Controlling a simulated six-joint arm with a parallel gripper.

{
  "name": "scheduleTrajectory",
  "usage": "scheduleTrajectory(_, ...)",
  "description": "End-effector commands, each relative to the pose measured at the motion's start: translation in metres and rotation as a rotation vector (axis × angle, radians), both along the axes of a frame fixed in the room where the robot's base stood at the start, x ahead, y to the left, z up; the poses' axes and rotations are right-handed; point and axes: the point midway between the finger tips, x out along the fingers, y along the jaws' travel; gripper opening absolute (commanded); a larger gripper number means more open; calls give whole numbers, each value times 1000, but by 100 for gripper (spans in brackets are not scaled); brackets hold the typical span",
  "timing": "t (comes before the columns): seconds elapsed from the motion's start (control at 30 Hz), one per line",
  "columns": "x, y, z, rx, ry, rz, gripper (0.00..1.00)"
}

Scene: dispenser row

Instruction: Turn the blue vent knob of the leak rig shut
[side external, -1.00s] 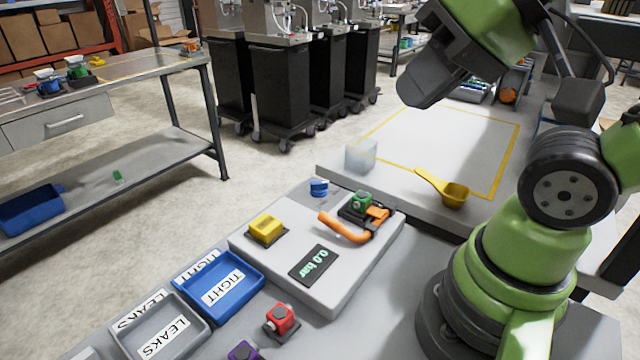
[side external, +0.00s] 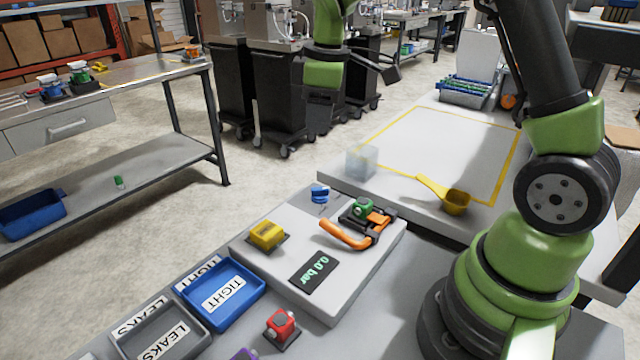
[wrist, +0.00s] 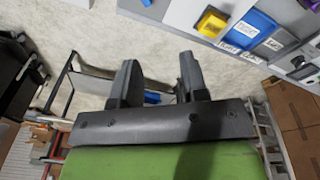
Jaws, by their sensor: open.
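The leak rig is a pale grey block (side external: 315,287) with a dark display reading 0.0 bar (side external: 314,271). The blue vent knob (side external: 319,193) is at its far edge in the side view. A small blue piece at the top edge of the wrist view, probably this knob (wrist: 147,3), is mostly cut off. A green part (side external: 362,207) sits in a fixture beside the orange lever (side external: 345,235). My gripper (wrist: 159,62) is open and empty in the wrist view. In the side view it hangs high above the rig, dark against the carts, its fingers hard to make out.
A yellow block (side external: 267,235) stands on the rig's left side. The blue TIGHT tray (side external: 252,281) and grey LEAKS tray (side external: 143,343) lie to the left, with a red block (side external: 281,325) in front. A translucent cube (side external: 361,162) and yellow scoop (side external: 455,203) are behind the rig.

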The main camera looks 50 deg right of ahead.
Motion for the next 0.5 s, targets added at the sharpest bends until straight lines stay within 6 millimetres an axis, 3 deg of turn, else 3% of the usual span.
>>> scheduleTrajectory(0.03,7,-8,-18,-6,36,48,40)
scheduleTrajectory(0.2,19,-25,-56,-19,104,181,40)
scheduleTrajectory(0.5,21,-29,-89,-21,128,227,40)
